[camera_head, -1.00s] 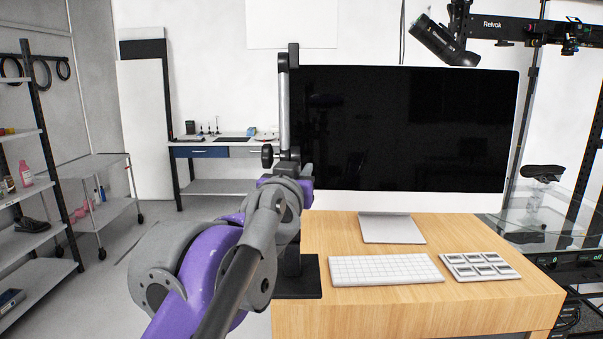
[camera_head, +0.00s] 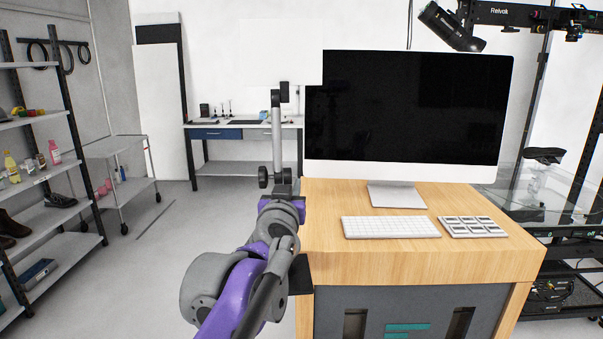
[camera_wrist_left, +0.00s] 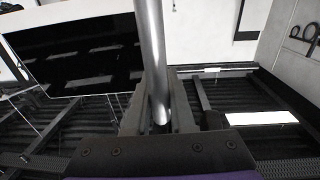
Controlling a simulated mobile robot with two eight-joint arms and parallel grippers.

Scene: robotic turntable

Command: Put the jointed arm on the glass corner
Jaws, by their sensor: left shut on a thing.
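The jointed arm is a slim grey pole (camera_head: 277,135) with a black tip and a black side knob. It stands upright in the head view, left of the monitor. My left gripper (camera_head: 283,188) is shut on it; in the left wrist view its silver rod (camera_wrist_left: 152,55) runs between the fingers (camera_wrist_left: 160,108). A dark plate, partly hidden by my purple arm, shows low beside the desk's left edge. The glass table (camera_head: 508,186) stands at the far right behind the desk, with a dark-topped object (camera_head: 543,157) on it. My right gripper is out of view.
The wooden desk (camera_head: 380,265) holds a monitor (camera_head: 405,110), a keyboard (camera_head: 390,227) and a framed pad (camera_head: 473,227). A shelf rack (camera_head: 45,170) and a cart (camera_head: 120,160) stand left. Floor between them and the desk is open. A camera rig hangs upper right.

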